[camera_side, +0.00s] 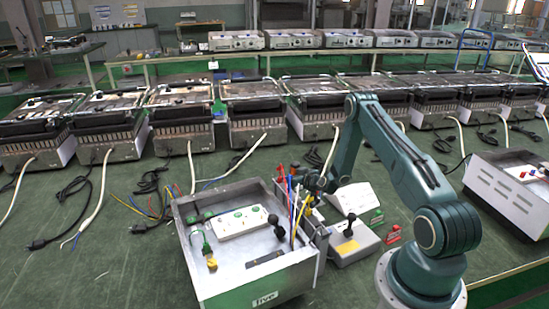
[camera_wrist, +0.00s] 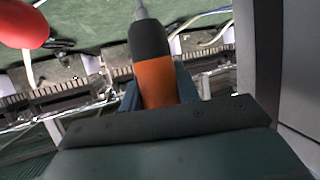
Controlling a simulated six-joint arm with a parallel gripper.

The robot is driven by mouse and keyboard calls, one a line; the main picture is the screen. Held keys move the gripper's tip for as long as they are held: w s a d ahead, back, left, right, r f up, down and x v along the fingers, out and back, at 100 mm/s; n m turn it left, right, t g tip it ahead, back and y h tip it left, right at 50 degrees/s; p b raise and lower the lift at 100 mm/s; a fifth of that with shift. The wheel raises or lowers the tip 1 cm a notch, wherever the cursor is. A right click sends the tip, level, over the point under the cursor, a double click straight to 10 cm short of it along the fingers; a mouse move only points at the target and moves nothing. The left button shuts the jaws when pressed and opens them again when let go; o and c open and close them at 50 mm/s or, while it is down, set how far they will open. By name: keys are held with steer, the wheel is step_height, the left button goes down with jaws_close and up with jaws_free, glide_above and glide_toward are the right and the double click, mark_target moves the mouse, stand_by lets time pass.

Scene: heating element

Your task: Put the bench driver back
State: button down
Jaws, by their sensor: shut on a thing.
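The bench driver (camera_wrist: 155,75), with an orange and black handle and a grey shaft, is between the jaws of my gripper (camera_wrist: 158,92) in the wrist view. The shaft runs toward the top of that picture. In the side view my gripper (camera_side: 316,182) is at the right rear corner of the open grey housing marked "five" (camera_side: 262,298), close to several upright coloured tools or leads (camera_side: 292,205). The driver cannot be made out there. A red rounded thing (camera_wrist: 22,22) is at the upper left of the wrist view, apart from the driver.
A white socket strip (camera_side: 240,222) lies in the housing. A grey box with a black knob (camera_side: 352,243) and a white box (camera_side: 352,199) stand right of it. Red and green small parts (camera_side: 393,233) lie nearby. Cables lie across the green bench, with a row of heaters (camera_side: 258,110) behind.

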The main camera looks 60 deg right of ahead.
steer(key=shift+f, duration=1.35)
steer(key=shift+f, duration=0.45)
steer(key=c, duration=1)
jaws_free()
steer(key=shift+r, duration=0.1)
steer(key=shift+r, duration=0.2)
steer(key=shift+s+r, duration=0.15)
steer(key=shift+s, duration=0.05)
steer(key=shift+v, duration=5.85)
steer(key=shift+w+a, duration=0.1)
steer(key=shift+a, duration=0.05)
